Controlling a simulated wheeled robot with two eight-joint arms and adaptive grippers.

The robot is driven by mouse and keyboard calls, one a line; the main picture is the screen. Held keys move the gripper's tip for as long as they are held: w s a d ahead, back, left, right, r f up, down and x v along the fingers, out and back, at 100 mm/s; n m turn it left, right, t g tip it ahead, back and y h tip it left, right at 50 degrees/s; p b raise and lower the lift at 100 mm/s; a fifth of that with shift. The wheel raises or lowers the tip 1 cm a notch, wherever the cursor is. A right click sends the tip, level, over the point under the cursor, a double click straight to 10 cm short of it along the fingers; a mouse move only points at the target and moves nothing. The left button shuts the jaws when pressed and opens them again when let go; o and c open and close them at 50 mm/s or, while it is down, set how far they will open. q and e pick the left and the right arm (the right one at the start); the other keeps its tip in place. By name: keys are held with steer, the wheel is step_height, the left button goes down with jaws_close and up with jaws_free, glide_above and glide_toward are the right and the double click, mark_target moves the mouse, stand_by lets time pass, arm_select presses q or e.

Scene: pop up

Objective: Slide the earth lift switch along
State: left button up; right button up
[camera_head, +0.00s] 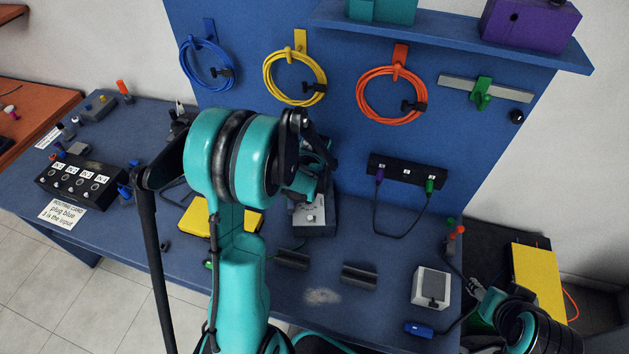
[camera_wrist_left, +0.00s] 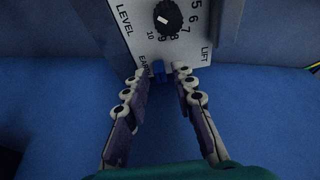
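The earth lift switch is a small blue slider (camera_wrist_left: 158,70) at the lower edge of a pale panel (camera_wrist_left: 150,45) marked LEVEL, EARTH and LIFT in the left wrist view. It sits by the EARTH end. My left gripper (camera_wrist_left: 159,77) is open, its fingertips either side of the switch with a gap visible on each side. In the head view the box with the panel (camera_head: 309,216) stands mid-table behind my left arm. My left gripper (camera_head: 312,170) is partly hidden there, and the switch cannot be made out. My right gripper (camera_head: 480,292) is at the lower right; its fingers are unclear.
A yellow block (camera_head: 192,215) lies left of the box. Two dark cradles (camera_head: 292,260) and a pale switch box (camera_head: 431,287) are in front and to the right. Coiled cables, including an orange one (camera_head: 391,95), hang on the blue board. A socket strip (camera_head: 406,172) is below them.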

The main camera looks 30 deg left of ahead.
arm_select(q)
steer(key=shift+w+a+f, duration=0.1)
steer(key=shift+w+f, duration=0.05)
steer(key=shift+f, duration=0.45)
steer(key=shift+c, duration=0.6)
steer(key=shift+r, duration=0.15)
jaws_close()
arm_select(e)
steer(key=shift+f, duration=0.3)
arm_select(q)
steer(key=shift+a, duration=0.15)
steer(key=shift+s+a, duration=0.8)
steer(key=shift+a, duration=0.35)
arm_select(e)
steer(key=shift+f, duration=0.25)
arm_select(q)
steer(key=shift+o, duration=1.7)
jaws_free()
steer(key=shift+r, duration=0.1)
